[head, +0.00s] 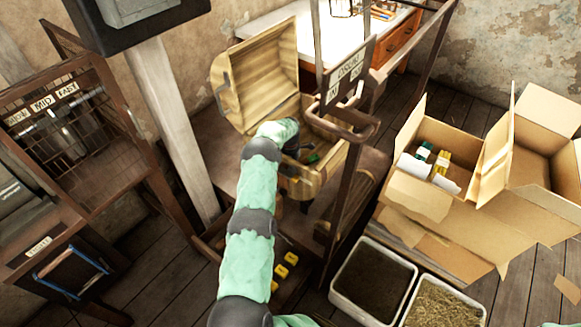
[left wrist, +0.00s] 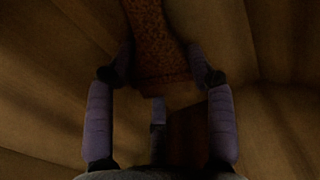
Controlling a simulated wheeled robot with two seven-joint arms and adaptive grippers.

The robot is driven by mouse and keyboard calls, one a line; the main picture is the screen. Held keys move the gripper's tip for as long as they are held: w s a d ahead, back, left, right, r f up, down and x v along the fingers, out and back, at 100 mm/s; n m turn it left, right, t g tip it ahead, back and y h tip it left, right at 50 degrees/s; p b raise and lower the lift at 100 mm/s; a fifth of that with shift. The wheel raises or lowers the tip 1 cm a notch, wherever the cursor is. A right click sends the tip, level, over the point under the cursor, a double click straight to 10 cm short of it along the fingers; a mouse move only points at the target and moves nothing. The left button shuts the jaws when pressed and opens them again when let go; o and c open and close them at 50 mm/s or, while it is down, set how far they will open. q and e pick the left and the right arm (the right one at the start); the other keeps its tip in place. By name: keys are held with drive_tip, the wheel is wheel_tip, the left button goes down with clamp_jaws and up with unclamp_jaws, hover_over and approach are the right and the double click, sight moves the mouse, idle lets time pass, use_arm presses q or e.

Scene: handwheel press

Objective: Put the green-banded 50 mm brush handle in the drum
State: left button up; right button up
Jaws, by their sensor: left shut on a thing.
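The wooden drum (head: 253,120) has its rounded lid open. My left arm reaches into it. My left gripper (head: 293,158) is down inside the opening, partly hidden by my sleeve. A small dark piece with green (head: 313,158) shows beside the gripper inside the drum; it appears to be the green-banded brush handle. My right gripper is not in view.
An upright metal frame with a sign (head: 347,75) stands just right of the drum. An open carton (head: 415,195) holds white pieces with green and yellow. Two filled white bins (head: 372,243) stand on the floor. Yellow pieces (head: 286,265) lie below the drum. A caged cabinet (head: 70,120) stands left.

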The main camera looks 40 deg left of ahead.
use_arm(q)
drive_tip(key=o, duration=1.4)
wheel_tip(320, 180, up, 12)
drive_tip(key=p, duration=0.5)
drive_tip(key=shift+s+r, duration=0.1)
